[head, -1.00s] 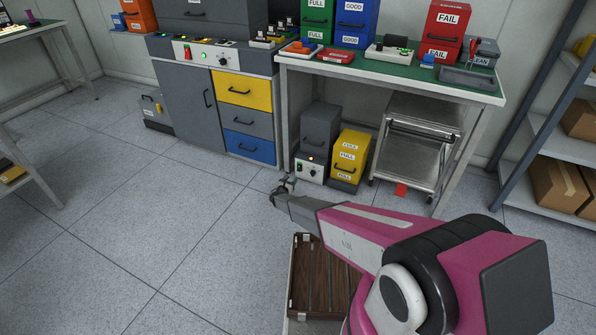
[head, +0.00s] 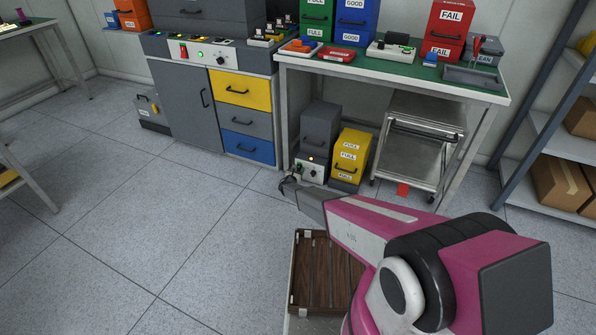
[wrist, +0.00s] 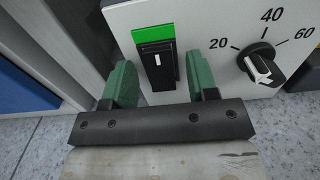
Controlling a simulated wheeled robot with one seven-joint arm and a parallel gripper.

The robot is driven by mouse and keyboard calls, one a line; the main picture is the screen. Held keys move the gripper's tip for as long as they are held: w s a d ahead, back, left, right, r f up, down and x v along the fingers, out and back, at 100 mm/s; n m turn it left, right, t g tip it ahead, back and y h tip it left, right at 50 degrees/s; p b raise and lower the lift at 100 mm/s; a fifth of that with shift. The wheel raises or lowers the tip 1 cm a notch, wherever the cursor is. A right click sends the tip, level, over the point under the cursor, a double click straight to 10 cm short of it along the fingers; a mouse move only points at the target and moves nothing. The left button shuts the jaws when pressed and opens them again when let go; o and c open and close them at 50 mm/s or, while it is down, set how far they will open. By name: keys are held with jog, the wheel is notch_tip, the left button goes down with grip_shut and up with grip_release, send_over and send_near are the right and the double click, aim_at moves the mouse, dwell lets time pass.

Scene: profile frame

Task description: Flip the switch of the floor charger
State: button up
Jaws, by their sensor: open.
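The floor charger (head: 311,171) is a white-fronted box with a grey body (head: 320,130), standing on the floor under the green-topped table. In the wrist view its white front panel (wrist: 205,20) shows a black rocker switch (wrist: 158,66) with a white mark, a green strip (wrist: 153,33) above it, and a dial (wrist: 261,66) to the right. My gripper (wrist: 152,85) is open, with one green finger on each side of the switch in the picture. I cannot tell whether either finger touches the panel. In the head view my gripper (head: 287,184) is at the charger's lower left.
A yellow box (head: 350,158) stands right of the charger, and a metal cart (head: 420,145) farther right. A grey cabinet (head: 190,105) with coloured drawers is to the left. A brown slatted tray (head: 325,270) lies near my arm. Open floor lies at left.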

jog(key=c, duration=0.9)
jog(key=shift+f+t, duration=0.25)
jog(key=shift+t, duration=0.15)
jog(key=shift+t+h, duration=0.3)
jog(key=shift+s+r, duration=0.1)
jog(key=o, duration=0.9)
